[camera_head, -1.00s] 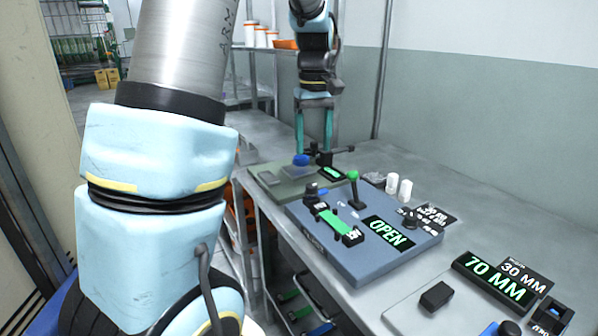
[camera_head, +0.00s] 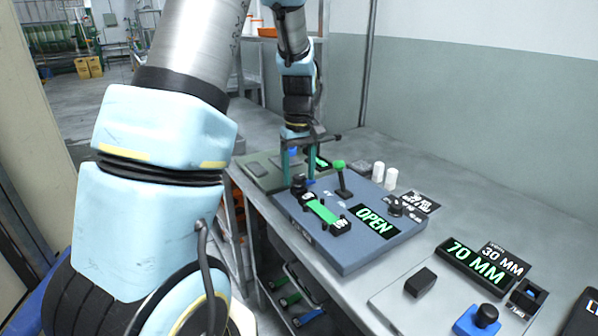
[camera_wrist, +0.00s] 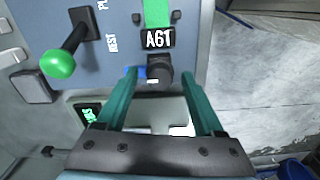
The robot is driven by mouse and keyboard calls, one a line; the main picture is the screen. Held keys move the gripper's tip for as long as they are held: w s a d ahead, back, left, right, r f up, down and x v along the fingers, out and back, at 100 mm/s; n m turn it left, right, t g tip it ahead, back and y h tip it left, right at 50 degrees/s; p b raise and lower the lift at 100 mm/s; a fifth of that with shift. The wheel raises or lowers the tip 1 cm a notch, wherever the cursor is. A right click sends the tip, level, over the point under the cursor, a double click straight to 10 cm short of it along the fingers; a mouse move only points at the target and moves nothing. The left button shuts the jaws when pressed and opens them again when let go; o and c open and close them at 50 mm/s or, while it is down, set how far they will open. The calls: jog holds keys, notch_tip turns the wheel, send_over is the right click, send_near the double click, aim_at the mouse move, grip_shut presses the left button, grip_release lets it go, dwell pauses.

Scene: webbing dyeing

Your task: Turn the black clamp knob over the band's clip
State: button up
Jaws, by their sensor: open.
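The black clamp knob (camera_head: 298,184) stands at the far left end of the blue fixture (camera_head: 350,258). In the wrist view the knob (camera_wrist: 158,69) has a small white mark and sits between the fingertips, nearer the left finger. A black clip labelled A61 (camera_wrist: 158,38) lies beside it at the end of the green band (camera_head: 322,211). My gripper (camera_wrist: 168,74) is open, its two teal fingers apart. In the head view my gripper (camera_head: 297,168) reaches down at the knob; whether it touches is unclear.
A green-handled lever (camera_head: 341,175) stands close beside the knob. An OPEN display (camera_head: 374,221) is on the fixture. White spools (camera_head: 384,174) stand behind. A 70 MM display (camera_head: 474,262) and blue block with a black knob (camera_head: 478,318) sit at the right.

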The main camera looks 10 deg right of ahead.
grip_shut()
dwell(0.4)
dwell(0.4)
jog(key=m, duration=0.4)
jog(key=shift+m, duration=0.4)
jog(key=m, duration=0.4)
jog(key=shift+m, duration=0.3)
jog(key=m, duration=0.4)
jog(key=shift+w+r+p, duration=0.1)
jog(key=shift+p, duration=0.3)
jog(key=shift+m+p, duration=0.55)
jog(key=shift+m, duration=1.65)
